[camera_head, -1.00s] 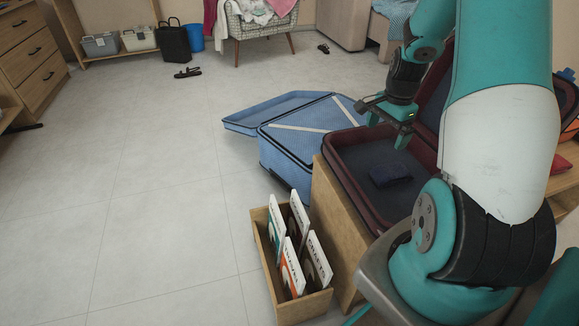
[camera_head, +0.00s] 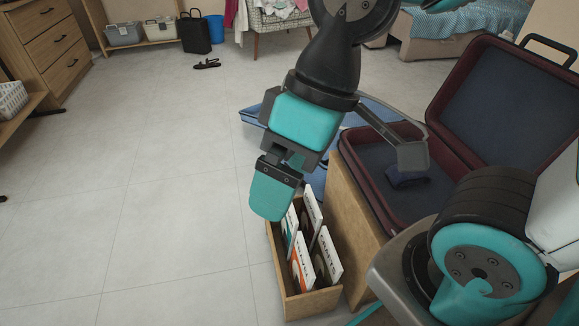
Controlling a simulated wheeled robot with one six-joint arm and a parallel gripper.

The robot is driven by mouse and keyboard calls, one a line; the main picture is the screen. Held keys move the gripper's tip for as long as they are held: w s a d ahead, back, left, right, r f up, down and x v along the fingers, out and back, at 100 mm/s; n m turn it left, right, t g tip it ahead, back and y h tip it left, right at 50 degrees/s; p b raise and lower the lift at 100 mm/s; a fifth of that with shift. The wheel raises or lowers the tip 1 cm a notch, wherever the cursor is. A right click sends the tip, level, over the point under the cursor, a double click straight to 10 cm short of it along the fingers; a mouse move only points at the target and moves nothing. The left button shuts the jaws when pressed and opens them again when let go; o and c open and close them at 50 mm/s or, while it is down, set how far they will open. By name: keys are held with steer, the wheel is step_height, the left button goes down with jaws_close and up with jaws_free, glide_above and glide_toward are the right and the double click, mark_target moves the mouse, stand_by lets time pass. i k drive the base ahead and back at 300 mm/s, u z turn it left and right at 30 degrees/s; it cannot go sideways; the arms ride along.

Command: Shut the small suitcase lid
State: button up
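The small dark red suitcase (camera_head: 432,208) stands open on a wooden stand at the right. Its lid (camera_head: 505,100) is raised and leans back, showing a dark blue lining and a black handle on its top edge. A folded dark blue cloth (camera_head: 408,181) lies in the base. One teal finger shows clearly; the spacing of the fingers is hidden. A grey bracket on my wrist covers part of the suitcase base.
A wooden box (camera_head: 277,258) of record sleeves stands beside the wooden stand (camera_head: 349,230). The floor at the left is clear. A bed (camera_head: 440,55) stands behind.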

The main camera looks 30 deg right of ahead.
mark_target(503, 103)
steer(key=k, duration=1.3)
steer(key=z, duration=0.35)
steer(key=i, duration=0.65)
steer(key=z, duration=0.95)
steer(key=i, duration=0.35)
steer(key=z, duration=0.3)
